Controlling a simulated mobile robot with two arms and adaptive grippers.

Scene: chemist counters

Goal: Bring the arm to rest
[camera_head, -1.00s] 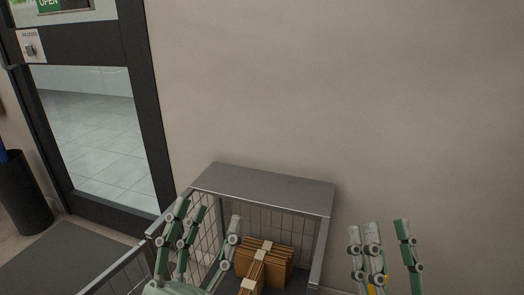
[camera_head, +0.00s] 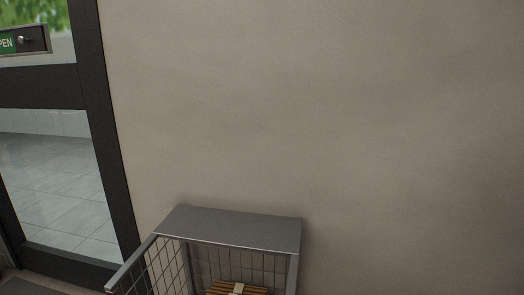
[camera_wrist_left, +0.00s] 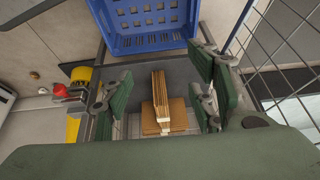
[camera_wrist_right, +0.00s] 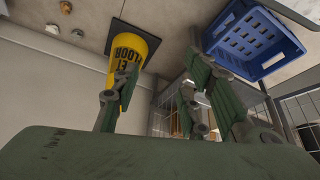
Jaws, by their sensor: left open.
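No gripper shows in the head view. My left gripper (camera_wrist_left: 160,92) shows in the left wrist view with its fingers spread wide, open and empty. Between its fingers, some way beyond them, brown packages (camera_wrist_left: 161,122) lie in the wire cart. My right gripper (camera_wrist_right: 155,98) shows in the right wrist view with a clear gap between its fingers, and nothing is held there. A yellow floor-warning object (camera_wrist_right: 131,52) stands behind its left finger, apart as far as I can tell.
The wire cart (camera_head: 230,226) stands against the bare wall (camera_head: 330,120), beside a dark-framed glass door (camera_head: 108,150). Brown packages (camera_head: 238,289) show inside it. A blue crate (camera_wrist_left: 150,42) also shows in the right wrist view (camera_wrist_right: 255,42).

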